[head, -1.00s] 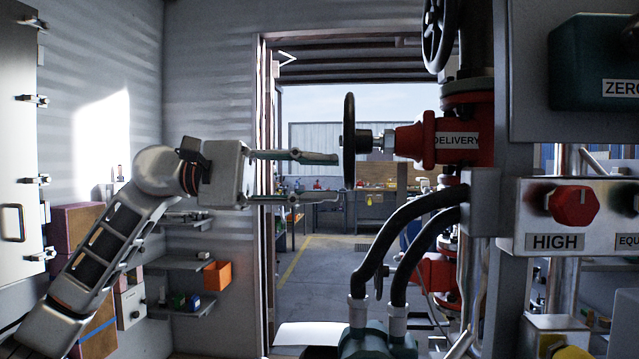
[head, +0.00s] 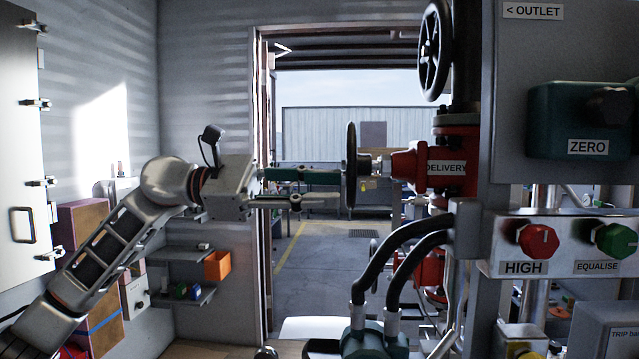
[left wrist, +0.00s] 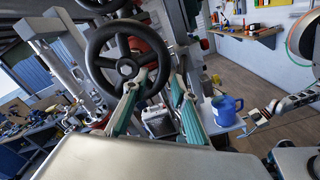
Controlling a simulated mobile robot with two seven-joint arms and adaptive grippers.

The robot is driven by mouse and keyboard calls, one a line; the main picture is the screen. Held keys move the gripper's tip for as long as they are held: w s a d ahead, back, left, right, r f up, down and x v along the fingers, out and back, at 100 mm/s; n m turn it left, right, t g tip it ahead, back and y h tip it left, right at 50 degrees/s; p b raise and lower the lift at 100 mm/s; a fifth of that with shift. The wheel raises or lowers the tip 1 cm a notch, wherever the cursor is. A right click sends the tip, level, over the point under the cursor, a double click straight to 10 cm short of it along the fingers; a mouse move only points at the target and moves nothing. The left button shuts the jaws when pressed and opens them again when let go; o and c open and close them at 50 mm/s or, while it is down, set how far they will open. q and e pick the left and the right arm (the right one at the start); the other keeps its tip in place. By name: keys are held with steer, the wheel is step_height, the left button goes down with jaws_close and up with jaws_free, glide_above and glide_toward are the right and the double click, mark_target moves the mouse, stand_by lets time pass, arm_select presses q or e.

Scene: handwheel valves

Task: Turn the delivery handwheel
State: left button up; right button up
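The black delivery handwheel (head: 351,165) stands nearly edge-on in the head view, on the left end of the red valve body (head: 408,165) labelled DELIVERY. The left wrist view shows its round rim and spokes (left wrist: 94,50). My left gripper (head: 338,188) points right at the wheel, its fingertips close to the rim. In the left wrist view the two green-padded fingers (left wrist: 165,85) are apart, with nothing clearly held between them. The left finger overlaps the lower rim there; I cannot tell whether it touches.
Another black handwheel (head: 434,50) is above. Black hoses (head: 395,250) curve below the valve. A panel with a red HIGH knob (head: 538,240) and a green EQUALISE knob (head: 614,240) stands right.

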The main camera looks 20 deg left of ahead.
arm_select(q)
steer(key=b+v, duration=0.1)
steer(key=v, duration=0.3)
stand_by(0.3)
steer(key=shift+s+a, duration=0.1)
